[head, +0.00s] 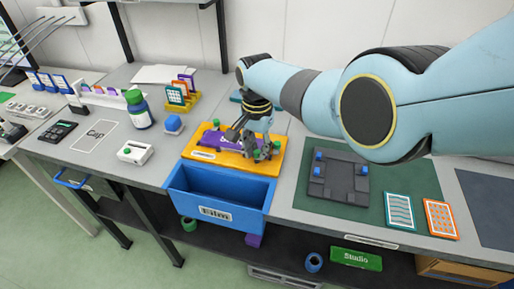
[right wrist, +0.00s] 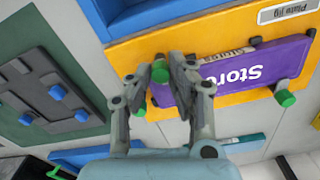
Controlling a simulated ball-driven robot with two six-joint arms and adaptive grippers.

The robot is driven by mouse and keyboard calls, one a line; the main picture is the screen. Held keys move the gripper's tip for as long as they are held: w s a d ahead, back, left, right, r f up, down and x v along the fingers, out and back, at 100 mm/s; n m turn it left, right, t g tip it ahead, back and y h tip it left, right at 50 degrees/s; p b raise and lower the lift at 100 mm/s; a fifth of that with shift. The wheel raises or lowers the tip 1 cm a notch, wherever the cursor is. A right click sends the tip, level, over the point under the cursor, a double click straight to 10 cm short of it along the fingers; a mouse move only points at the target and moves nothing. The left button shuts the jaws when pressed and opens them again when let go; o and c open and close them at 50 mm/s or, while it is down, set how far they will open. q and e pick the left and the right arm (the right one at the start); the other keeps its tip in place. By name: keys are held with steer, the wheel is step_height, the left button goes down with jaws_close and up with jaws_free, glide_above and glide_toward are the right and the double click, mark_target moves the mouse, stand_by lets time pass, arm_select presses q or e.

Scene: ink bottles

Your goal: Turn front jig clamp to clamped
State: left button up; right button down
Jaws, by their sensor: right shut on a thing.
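The yellow plate jig (head: 191,152) lies on the bench behind the blue bin, with a purple plate (head: 210,141) reading "Store" on it; both also show in the right wrist view, the jig (right wrist: 215,50) and the plate (right wrist: 225,78). My right gripper (right wrist: 160,75) is at the plate's end on the jig's right side. It is shut on a green-tipped clamp (right wrist: 160,70), the one nearer the bin. Another green knob (right wrist: 138,108) shows beside the finger. A further green-tipped clamp (right wrist: 285,98) is at the plate's other end. My left gripper is not in view.
The blue bin (head: 215,213) hangs at the bench's front edge. A dark grey jig with blue knobs (head: 340,178) lies on a green mat to the right. A green-capped bottle (head: 139,112) and a white box (head: 135,153) stand to the left.

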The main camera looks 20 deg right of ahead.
mark_target(257, 151)
steer(key=c, duration=1.2)
jaws_free()
step_height(257, 151, up, 12)
